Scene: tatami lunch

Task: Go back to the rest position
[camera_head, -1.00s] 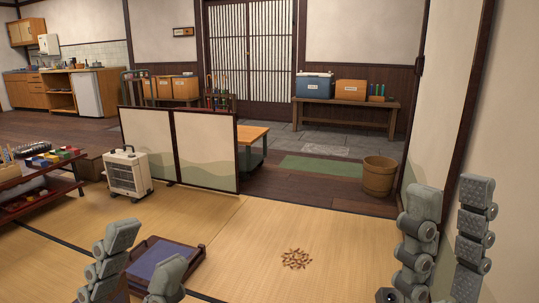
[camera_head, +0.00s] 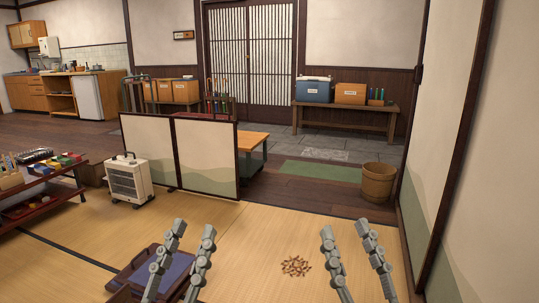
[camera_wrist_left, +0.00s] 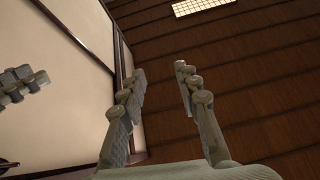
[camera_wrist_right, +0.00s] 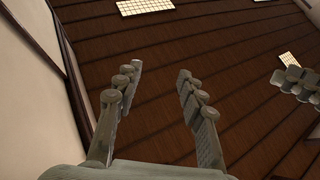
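My left gripper (camera_head: 192,230) points up in front of the purple-lined tray and hides part of it. Its two grey fingers stand apart with nothing between them; the left wrist view (camera_wrist_left: 160,72) also shows this gap against the dark wood ceiling. My right gripper (camera_head: 345,232) points up to the right of the brown pile on the mat. Its fingers are also apart and empty, as the right wrist view (camera_wrist_right: 160,72) shows. Both grippers are raised side by side with a wide gap between them.
A dark tray (camera_head: 123,277) and a small brown pile (camera_head: 296,266) lie on the tatami (camera_head: 265,225). A heater (camera_head: 128,180), folding screen (camera_head: 207,155) and low shelf (camera_head: 38,207) stand farther off. A wooden bucket (camera_head: 377,182) stands near the right wall (camera_head: 490,200).

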